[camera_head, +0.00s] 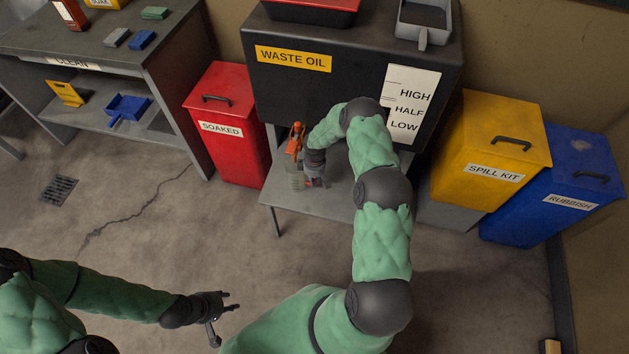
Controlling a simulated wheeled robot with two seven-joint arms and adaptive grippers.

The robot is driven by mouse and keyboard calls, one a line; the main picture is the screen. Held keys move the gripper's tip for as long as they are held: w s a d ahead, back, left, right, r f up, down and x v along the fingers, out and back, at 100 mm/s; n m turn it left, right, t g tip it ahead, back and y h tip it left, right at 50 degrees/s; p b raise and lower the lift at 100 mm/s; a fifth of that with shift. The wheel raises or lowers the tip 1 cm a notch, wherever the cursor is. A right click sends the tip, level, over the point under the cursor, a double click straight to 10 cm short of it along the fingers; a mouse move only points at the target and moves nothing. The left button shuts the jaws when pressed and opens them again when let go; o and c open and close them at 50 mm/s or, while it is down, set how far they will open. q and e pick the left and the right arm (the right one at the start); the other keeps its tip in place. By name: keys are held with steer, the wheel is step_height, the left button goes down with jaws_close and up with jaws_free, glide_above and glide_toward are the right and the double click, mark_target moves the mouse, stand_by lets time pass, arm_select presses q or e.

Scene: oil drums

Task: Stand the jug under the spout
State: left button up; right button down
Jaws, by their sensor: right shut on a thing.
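A small, clear grey vessel, which looks like the jug (298,180), is at the front left of the low grey stand under the waste oil tank. My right gripper (316,183) is at its right side and shut on it, partly hiding it. An orange fitting, which looks like the spout (296,142), shows just above the jug in the picture. I cannot tell if the jug is directly under it or touches the stand. My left gripper (221,315) is open and empty over the floor at lower left.
The black waste oil tank (300,85) stands on the grey stand (340,206). A red soaked bin (228,125) is left; yellow spill kit (490,150) and blue rubbish (570,180) bins are right. A grey shelf (165,50) is far left. Floor in front is clear.

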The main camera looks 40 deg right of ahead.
steer(key=shift+f+b, duration=0.4)
steer(key=shift+f, duration=0.05)
stand_by(0.3)
steer(key=c, duration=1.2)
jaws_free()
steer(key=shift+o, duration=0.2)
steer(key=shift+r, duration=3.8)
steer(key=shift+s, duration=0.1)
